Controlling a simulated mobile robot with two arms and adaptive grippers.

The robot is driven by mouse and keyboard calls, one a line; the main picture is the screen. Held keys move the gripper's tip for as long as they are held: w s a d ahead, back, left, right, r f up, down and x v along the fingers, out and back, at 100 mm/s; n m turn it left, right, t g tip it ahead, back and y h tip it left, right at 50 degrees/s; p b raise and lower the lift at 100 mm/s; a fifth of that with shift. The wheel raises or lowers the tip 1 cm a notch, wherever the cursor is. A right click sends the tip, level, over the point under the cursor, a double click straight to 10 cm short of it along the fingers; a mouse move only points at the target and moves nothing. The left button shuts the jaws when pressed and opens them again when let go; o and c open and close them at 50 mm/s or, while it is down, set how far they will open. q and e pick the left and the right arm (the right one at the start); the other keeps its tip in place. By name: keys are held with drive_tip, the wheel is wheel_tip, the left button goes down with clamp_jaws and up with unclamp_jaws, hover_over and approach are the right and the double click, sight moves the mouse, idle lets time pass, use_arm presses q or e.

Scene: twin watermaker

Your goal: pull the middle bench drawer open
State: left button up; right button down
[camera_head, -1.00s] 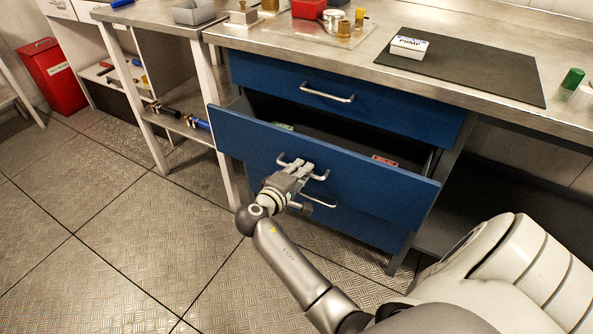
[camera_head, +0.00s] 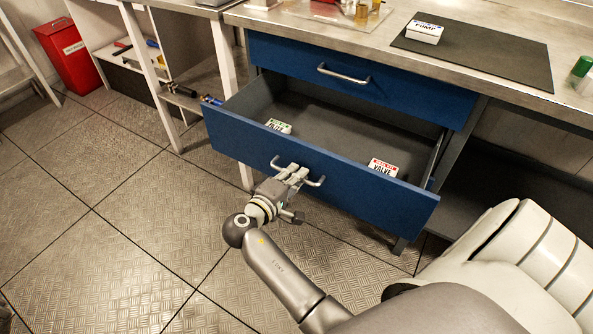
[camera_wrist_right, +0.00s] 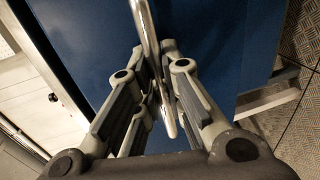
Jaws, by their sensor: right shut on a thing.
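The middle bench drawer (camera_head: 345,188) is blue and stands well out from the bench, its grey inside showing in the head view. A green-and-white labelled box (camera_head: 278,126) and a red-and-white box marked VALVE (camera_head: 382,168) lie in it. My right gripper (camera_head: 297,174) is shut on the drawer's metal bar handle (camera_head: 316,183). In the right wrist view the handle (camera_wrist_right: 146,28) passes between the fingers (camera_wrist_right: 162,85), in front of the blue drawer front (camera_wrist_right: 222,45). My left gripper is not in view.
The top drawer (camera_head: 355,80) above is closed. On the bench top a white PUMP box (camera_head: 424,32) sits on a dark mat (camera_head: 485,55). A red bin (camera_head: 72,60) stands at the far left. The floor (camera_head: 110,235) left of the drawer is clear.

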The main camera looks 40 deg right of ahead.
drive_tip(key=c, duration=1.5)
unclamp_jaws()
drive_tip(key=shift+c, duration=0.2)
